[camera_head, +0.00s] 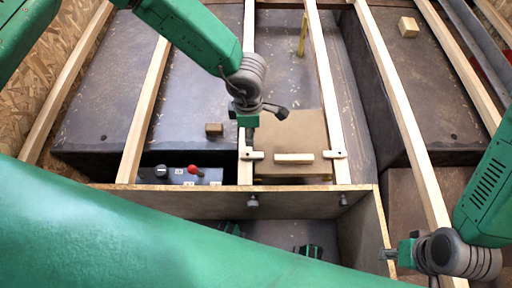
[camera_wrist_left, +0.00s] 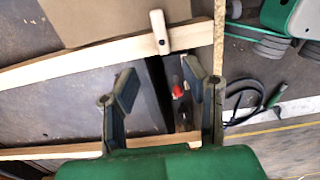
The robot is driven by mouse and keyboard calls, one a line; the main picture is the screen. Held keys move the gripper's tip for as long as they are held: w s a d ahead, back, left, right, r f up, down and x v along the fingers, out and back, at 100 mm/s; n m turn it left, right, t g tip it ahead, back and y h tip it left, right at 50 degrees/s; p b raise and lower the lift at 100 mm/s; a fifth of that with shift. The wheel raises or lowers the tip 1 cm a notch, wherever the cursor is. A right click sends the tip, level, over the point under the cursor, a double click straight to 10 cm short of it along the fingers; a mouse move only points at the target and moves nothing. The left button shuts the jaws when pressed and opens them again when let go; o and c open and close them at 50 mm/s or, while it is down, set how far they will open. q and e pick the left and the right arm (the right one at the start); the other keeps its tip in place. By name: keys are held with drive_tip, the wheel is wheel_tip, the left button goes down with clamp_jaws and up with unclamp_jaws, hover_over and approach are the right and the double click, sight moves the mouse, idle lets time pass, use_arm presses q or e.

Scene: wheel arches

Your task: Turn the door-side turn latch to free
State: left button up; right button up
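A brown hatch panel (camera_head: 308,125) with a pale wooden grip bar (camera_head: 294,158) lies between two battens. A wooden turn latch (camera_head: 253,155) sits on the left batten, another (camera_head: 335,154) on the right one. Both lie crosswise, reaching over the panel's edges. I cannot tell which is door-side. My left gripper (camera_head: 250,133) is above the left batten, just behind its latch. In the left wrist view, its fingers (camera_wrist_left: 161,82) are open and empty, with a latch (camera_wrist_left: 159,32) beyond them. My right gripper (camera_head: 392,253) is at the lower right, away from both latches; its opening is unclear.
A switch panel with a red knob (camera_head: 193,169) and a black knob (camera_head: 161,171) lies left of the hatch. A small brown block (camera_head: 214,129) and a pale block (camera_head: 408,27) rest on the dark arches. A wooden partition (camera_head: 300,204) crosses in front.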

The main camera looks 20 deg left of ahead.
use_arm(q)
drive_tip(key=b, duration=0.2)
hover_over(252, 154)
drive_tip(key=a, duration=0.1)
drive_tip(key=f, duration=0.5)
drive_tip(key=shift+s+a+f, duration=0.15)
drive_tip(key=shift+a+f, duration=0.05)
drive_tip(key=shift+f, duration=0.2)
drive_tip(key=f, duration=0.2)
drive_tip(key=d+f+b, duration=0.1)
drive_tip(key=f, duration=0.2)
drive_tip(key=shift+d+f+b, duration=0.3)
drive_tip(key=shift+f, duration=0.45)
drive_tip(key=shift+a+f, duration=0.2)
drive_tip(key=shift+f, duration=0.1)
drive_tip(key=shift+a+f, duration=0.1)
drive_tip(key=shift+a, duration=0.35)
drive_tip(key=shift+d, duration=0.2)
drive_tip(key=c, duration=0.6)
drive_tip(key=shift+d, duration=0.2)
clamp_jaws()
drive_tip(key=shift+d, duration=0.15)
use_arm(e)
drive_tip(key=f, duration=0.4)
drive_tip(key=shift+s+a, duration=0.1)
drive_tip(key=shift+a, duration=0.1)
